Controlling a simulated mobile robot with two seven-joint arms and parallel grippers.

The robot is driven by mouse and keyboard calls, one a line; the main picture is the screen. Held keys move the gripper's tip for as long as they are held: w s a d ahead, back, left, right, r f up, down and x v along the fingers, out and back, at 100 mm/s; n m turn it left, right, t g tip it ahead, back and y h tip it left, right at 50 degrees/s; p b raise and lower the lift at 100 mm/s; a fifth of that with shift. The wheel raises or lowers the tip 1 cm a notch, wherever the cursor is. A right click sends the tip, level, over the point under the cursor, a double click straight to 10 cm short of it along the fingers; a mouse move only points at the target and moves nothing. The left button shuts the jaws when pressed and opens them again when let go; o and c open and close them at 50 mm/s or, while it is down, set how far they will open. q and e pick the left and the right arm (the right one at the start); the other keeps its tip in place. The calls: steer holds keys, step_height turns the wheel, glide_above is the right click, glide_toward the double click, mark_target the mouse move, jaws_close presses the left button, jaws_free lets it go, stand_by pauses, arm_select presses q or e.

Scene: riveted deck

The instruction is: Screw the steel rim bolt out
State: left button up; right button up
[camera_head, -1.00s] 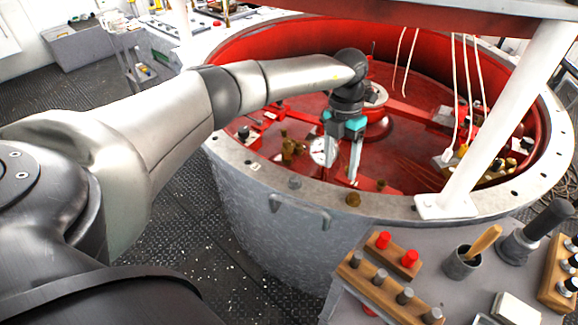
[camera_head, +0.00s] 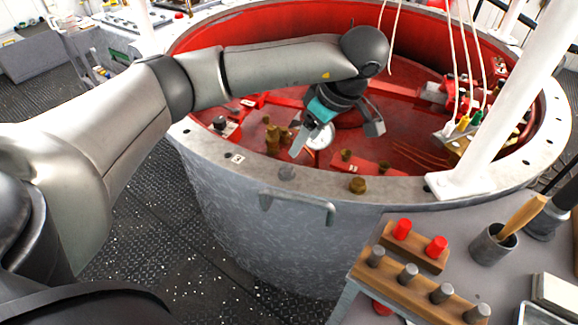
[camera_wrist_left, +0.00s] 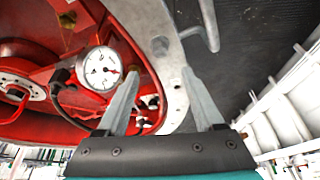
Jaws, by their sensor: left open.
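The steel rim bolt (camera_head: 287,172) is a grey head on the pale flange of the big round vessel, on its near side. It also shows in the left wrist view (camera_wrist_left: 160,45), on the rim beyond the fingertips. My left gripper (camera_head: 300,142) is tilted above the inner edge of the rim, close to the bolt but apart from it. In the left wrist view its two fingers (camera_wrist_left: 162,75) are spread with nothing held between them. My right gripper is not in view.
A brass bolt (camera_head: 357,186) stands on the rim to the right. A white post (camera_head: 500,125) rises from the flange. A handle (camera_head: 300,203) sticks out of the vessel wall. A dial gauge (camera_wrist_left: 98,68) lies inside the red interior. A wooden peg rack (camera_head: 425,283) is at lower right.

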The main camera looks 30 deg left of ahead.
mark_target(288, 168)
arm_select(q)
steer(key=b+x, duration=0.1)
steer(key=x, duration=1)
steer(key=shift+f, duration=0.15)
steer(key=shift+c, duration=0.4)
jaws_close()
